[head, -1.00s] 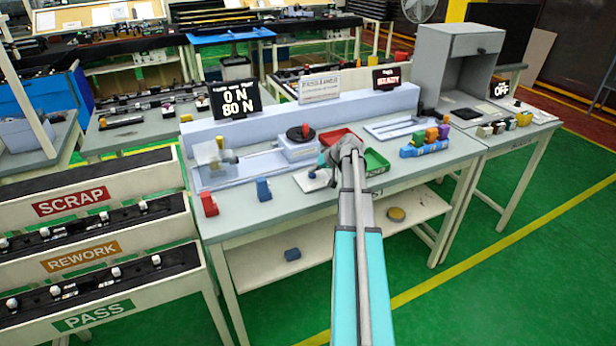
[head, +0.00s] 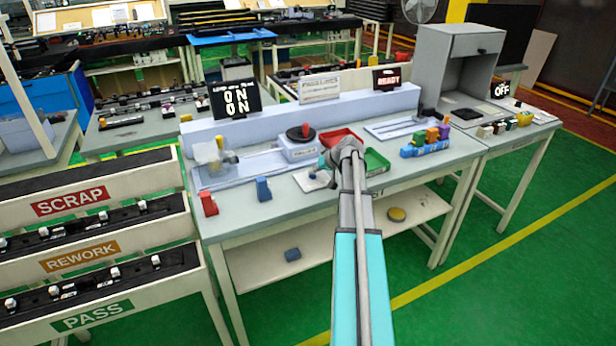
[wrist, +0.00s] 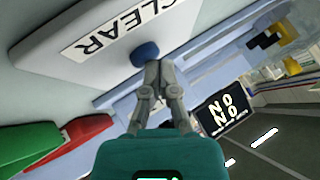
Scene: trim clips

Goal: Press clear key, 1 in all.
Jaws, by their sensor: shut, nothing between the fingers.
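The clear key is a blue button (wrist: 145,50) on a pale plate (wrist: 110,20) marked CLEAR in the wrist view. In the head view the plate (head: 305,183) lies near the front of the bench, partly hidden by my arm. My gripper (wrist: 151,65) is shut and empty, its fingertips at the blue button and seeming to touch it. How far the button is pressed cannot be told. In the head view my gripper (head: 326,166) is small at the plate.
A red tray (head: 340,136) and a green tray (head: 377,161) lie close beside my gripper. A fixture with a red knob (head: 305,130) stands behind. Red (head: 208,203) and blue (head: 263,189) blocks stand at the bench's front left. A second display (head: 387,80) reads READY.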

